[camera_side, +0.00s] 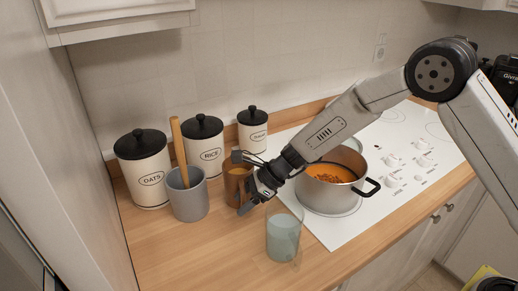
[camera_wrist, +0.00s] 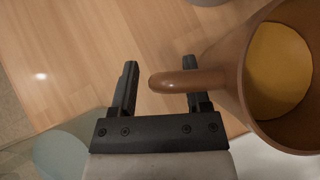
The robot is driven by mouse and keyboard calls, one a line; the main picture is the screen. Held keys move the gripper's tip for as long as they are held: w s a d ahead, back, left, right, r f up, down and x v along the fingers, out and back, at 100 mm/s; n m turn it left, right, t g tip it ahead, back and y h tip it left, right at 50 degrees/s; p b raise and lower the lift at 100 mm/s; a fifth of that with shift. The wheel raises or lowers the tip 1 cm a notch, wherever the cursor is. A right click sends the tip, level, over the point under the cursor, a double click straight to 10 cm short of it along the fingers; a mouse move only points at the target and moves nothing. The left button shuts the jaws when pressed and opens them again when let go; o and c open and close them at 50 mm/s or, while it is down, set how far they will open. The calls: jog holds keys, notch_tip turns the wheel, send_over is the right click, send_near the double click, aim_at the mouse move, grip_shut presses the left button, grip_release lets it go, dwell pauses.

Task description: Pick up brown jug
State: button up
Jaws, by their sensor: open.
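The brown jug (camera_side: 237,180) stands on the wooden counter, partly hidden behind my gripper (camera_side: 250,185) in the side view. In the wrist view the jug (camera_wrist: 240,85) is at the right, with yellow contents inside. Its handle (camera_wrist: 185,80) points left, and its end lies in the gap between the two fingertips. My gripper (camera_wrist: 160,80) is open, with one finger left of the handle and the other close to it at the right. I cannot tell whether the right finger touches the handle.
A translucent glass (camera_side: 284,237) stands in front of my gripper. A grey cup (camera_side: 187,200) with a wooden utensil is left of the jug. Canisters (camera_side: 143,172) line the wall. A pot (camera_side: 328,198) of orange food sits on the white cooktop (camera_side: 400,185). The front-left counter (camera_side: 175,250) is clear.

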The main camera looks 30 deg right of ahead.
grip_shut()
jog(key=shift+w+r, duration=0.1)
dwell(1.4)
